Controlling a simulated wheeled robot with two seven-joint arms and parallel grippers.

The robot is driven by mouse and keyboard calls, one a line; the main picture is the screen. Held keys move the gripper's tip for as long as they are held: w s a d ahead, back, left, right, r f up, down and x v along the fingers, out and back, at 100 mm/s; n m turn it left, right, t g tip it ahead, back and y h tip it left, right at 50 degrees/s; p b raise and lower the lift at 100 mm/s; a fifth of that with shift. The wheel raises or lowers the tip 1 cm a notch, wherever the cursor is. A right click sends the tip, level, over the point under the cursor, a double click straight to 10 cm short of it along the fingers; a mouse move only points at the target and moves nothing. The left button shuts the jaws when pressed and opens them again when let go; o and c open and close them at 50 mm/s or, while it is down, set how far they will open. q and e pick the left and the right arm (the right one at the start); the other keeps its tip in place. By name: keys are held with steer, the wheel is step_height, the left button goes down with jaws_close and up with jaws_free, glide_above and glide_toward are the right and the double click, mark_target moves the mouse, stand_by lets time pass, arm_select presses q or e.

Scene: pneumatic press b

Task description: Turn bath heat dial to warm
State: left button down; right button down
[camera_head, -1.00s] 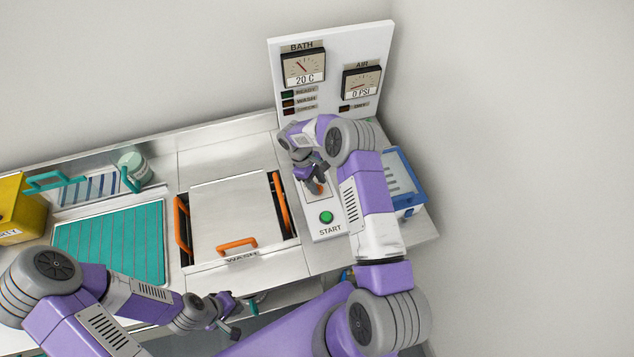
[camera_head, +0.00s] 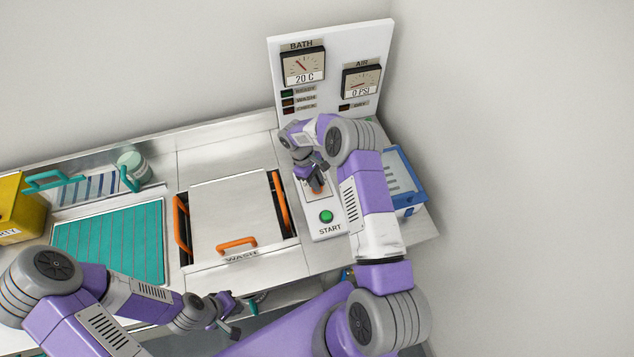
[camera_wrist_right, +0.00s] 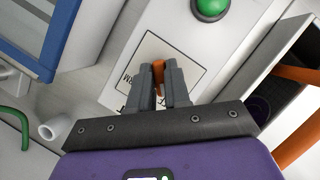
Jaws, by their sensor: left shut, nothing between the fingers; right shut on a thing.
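The bath heat dial is an orange knob (camera_wrist_right: 158,72) on a label plate of the white control panel (camera_wrist_right: 130,100). In the right wrist view, my right gripper (camera_wrist_right: 160,76) is shut on the knob, with one grey finger on each side of it. In the head view, my right gripper (camera_head: 316,186) is at the panel, and the arm and fingers hide most of the dial. The bath gauge (camera_head: 303,66) on the upright board reads 20 C. My left gripper (camera_head: 232,316) is shut and empty at the front edge of the counter.
A green START button (camera_head: 326,216) lies just in front of the dial. A steel WASH lid with orange handles (camera_head: 237,244) is to its left. A blue-framed box (camera_head: 407,180) stands to the right. A teal ribbed mat (camera_head: 110,240) and a yellow bin (camera_head: 20,208) are further left.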

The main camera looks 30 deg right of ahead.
steer(key=m+y+b, duration=0.1)
steer(key=m+b, duration=0.2)
steer(key=shift+f+m+g, duration=0.15)
steer(key=shift+m+g, duration=0.15)
steer(key=m+y+b, duration=0.1)
steer(key=m+y, duration=0.1)
steer(key=m, duration=0.2)
steer(key=shift+m+b, duration=0.3)
steer(key=shift+b, duration=0.1)
steer(key=m+y, duration=0.1)
steer(key=m, duration=0.3)
steer(key=shift+m+t+y+b, duration=0.3)
steer(key=shift+t+y+b, duration=0.05)
steer(key=shift+t+y, duration=0.05)
steer(key=shift+r+m+t+y, duration=0.1)
steer(key=shift+m+t+y, duration=0.2)
steer(key=shift+m, duration=0.85)
steer(key=shift+r+m+t+y, duration=0.1)
steer(key=shift+m+t+y, duration=0.2)
steer(key=shift+m, duration=0.85)
steer(key=c, duration=1.1)
jaws_free()
steer(key=v, duration=0.7)
steer(key=shift+d+r, duration=0.1)
steer(key=shift+r, duration=0.1)
